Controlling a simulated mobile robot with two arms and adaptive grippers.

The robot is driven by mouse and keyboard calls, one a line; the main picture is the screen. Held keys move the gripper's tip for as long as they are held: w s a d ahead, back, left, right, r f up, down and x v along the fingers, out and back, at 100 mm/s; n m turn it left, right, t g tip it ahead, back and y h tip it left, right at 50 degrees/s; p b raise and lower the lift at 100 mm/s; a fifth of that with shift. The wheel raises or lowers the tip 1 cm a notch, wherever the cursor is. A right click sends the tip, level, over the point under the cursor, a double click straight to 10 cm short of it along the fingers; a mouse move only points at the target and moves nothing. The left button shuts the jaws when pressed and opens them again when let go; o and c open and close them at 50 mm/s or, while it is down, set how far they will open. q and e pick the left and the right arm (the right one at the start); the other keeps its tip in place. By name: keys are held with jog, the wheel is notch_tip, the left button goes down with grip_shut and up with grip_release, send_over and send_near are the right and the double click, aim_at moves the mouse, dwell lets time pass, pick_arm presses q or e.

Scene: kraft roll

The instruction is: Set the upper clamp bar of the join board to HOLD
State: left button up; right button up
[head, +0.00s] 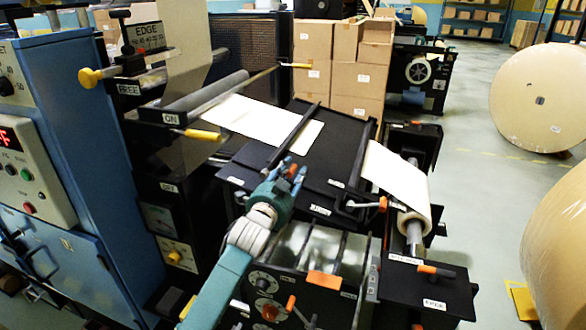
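The join board (335,158) is a black sloping plate in the middle of the head view. Its upper clamp bar (297,132) is a thin dark bar lying across it, over a white sheet (262,122) coming from the left. My teal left gripper (289,170) is at the near end of this bar, where orange parts show among its fingers. The fingers hide the bar's near end; whether they touch or grip it cannot be told. Small white labels (236,181) near there are too small to read. My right gripper is not in view.
A second dark bar (364,160) with an orange-tipped lever (376,203) lies at the board's right edge, by a paper roll (414,205). A yellow-handled lever (200,135) is at left beside a blue cabinet (75,120). Cardboard boxes (345,60) stand behind; large kraft rolls (540,100) stand right.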

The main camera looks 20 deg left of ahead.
pick_arm(q)
jog(key=shift+w, duration=0.8)
jog(key=shift+c, duration=0.5)
grip_shut()
